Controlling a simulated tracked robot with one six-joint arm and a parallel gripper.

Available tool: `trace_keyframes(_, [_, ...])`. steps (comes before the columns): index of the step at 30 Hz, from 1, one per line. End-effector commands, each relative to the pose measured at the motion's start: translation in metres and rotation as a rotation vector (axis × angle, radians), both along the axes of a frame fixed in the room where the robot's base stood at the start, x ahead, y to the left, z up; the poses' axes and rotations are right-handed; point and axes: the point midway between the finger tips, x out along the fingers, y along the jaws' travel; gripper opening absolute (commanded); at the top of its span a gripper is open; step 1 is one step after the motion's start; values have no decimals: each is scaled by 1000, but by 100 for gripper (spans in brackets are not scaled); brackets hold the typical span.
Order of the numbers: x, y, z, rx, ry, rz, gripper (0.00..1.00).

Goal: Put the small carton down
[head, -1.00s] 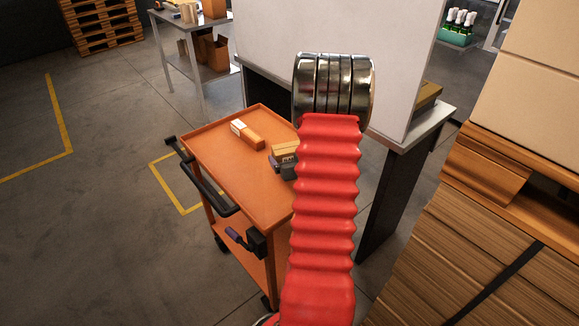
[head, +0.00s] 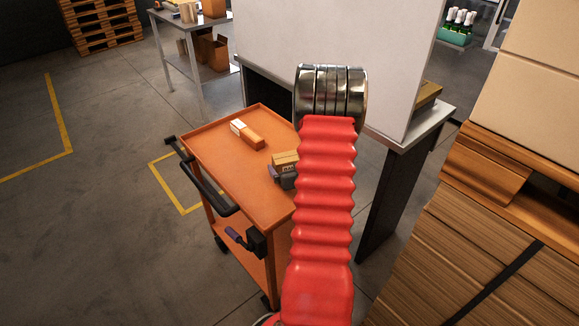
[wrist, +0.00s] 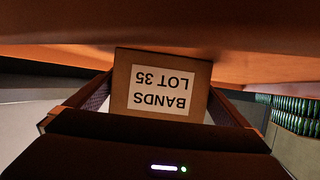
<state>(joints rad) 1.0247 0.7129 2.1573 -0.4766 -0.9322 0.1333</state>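The small carton (wrist: 160,88) is brown cardboard with a white label reading "BANDS LOT 35", upside down in the wrist view. My gripper (wrist: 163,100) has one finger on each side of it and is shut on it. In the head view the carton (head: 285,158) is at the right side of the orange cart top, with my dark gripper (head: 287,177) just in front of it, partly hidden by my red arm. In the wrist view the carton's far edge overlaps the orange surface; I cannot tell whether it touches.
The orange cart (head: 225,160) has a black handle at its left. A white and orange box (head: 247,134) lies on its top, left of the carton. The middle and front of the top are clear. A grey-topped bench (head: 410,135) stands close behind at the right.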

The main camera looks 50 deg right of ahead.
Motion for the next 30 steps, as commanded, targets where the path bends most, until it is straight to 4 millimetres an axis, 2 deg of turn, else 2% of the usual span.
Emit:
trace_keyframes(7, [0, 0, 3, -1, 0, 0, 100])
trace_keyframes(11, [-8, 5, 6, 0, 0, -1, 100])
trace_keyframes(30, [-82, 57, 44, -2, -1, -2, 100])
